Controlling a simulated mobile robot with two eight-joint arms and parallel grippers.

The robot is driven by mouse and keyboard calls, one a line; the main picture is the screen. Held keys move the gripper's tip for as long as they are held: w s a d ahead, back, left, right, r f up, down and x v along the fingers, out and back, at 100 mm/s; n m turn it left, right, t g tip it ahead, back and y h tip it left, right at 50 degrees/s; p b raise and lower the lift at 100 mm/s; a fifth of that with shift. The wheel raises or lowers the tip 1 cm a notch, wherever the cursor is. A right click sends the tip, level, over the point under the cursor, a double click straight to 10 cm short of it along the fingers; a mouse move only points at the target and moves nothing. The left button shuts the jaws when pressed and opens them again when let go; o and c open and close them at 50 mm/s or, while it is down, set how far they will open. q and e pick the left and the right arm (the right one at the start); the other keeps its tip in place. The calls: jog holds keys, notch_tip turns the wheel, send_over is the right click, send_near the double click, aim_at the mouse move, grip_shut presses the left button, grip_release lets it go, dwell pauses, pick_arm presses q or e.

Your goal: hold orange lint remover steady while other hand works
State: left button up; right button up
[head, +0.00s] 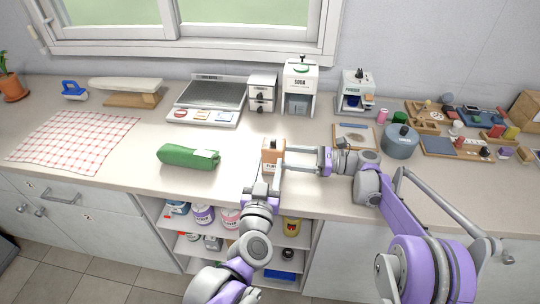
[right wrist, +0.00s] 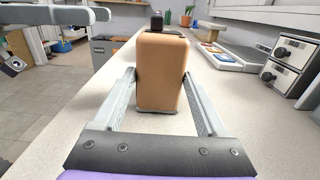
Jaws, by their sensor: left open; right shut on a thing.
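The orange lint remover (head: 271,150) stands upright on the counter near its front edge. My left gripper (head: 270,172) comes from below, open, close to the front of the lint remover. Part of it shows at the upper left of the right wrist view (right wrist: 50,15). I cannot tell whether it touches.
A green rolled cloth (head: 188,157) lies to the left, with a checkered cloth (head: 75,140) beyond. A soda dispenser (head: 299,88) and a grill-like appliance (head: 208,98) stand behind. A grey pot (head: 400,143) stands to the right. Open shelves (head: 225,240) with jars lie below.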

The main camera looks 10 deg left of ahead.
dwell(0.3)
jog(key=o, duration=1.2)
jog(key=shift+d, duration=0.15)
